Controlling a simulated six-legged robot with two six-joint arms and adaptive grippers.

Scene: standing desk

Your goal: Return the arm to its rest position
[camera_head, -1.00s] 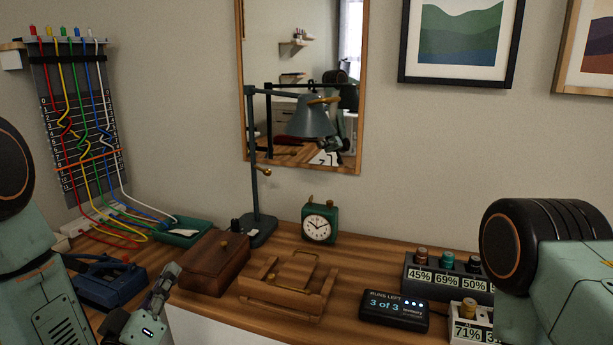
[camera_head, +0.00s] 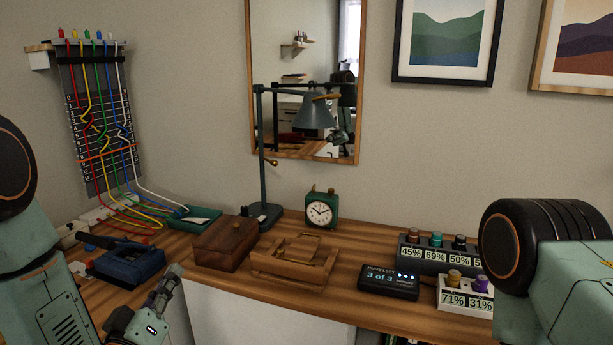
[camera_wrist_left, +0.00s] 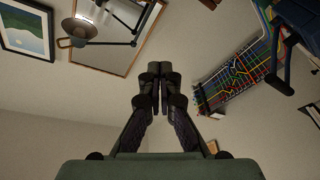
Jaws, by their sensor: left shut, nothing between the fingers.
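My left gripper (camera_head: 174,274) is at the lower left in the head view, over the front edge of the desk (camera_head: 340,310). It is raised in front of a blue tool (camera_head: 125,262) and a dark wooden box (camera_head: 226,243). In the left wrist view my left gripper (camera_wrist_left: 160,68) has its fingers together with nothing between them. Behind it there are the wall, the mirror and the cable board. My right arm shows at the right edge of the head view, but its gripper is out of the picture.
A desk lamp (camera_head: 264,165), a green clock (camera_head: 321,208), a wooden tray-like frame (camera_head: 295,267), a dark display (camera_head: 389,282) and knob boxes (camera_head: 466,292) stand on the desk. The cable board (camera_head: 95,130) hangs at the left. A mirror (camera_head: 305,70) hangs behind the lamp.

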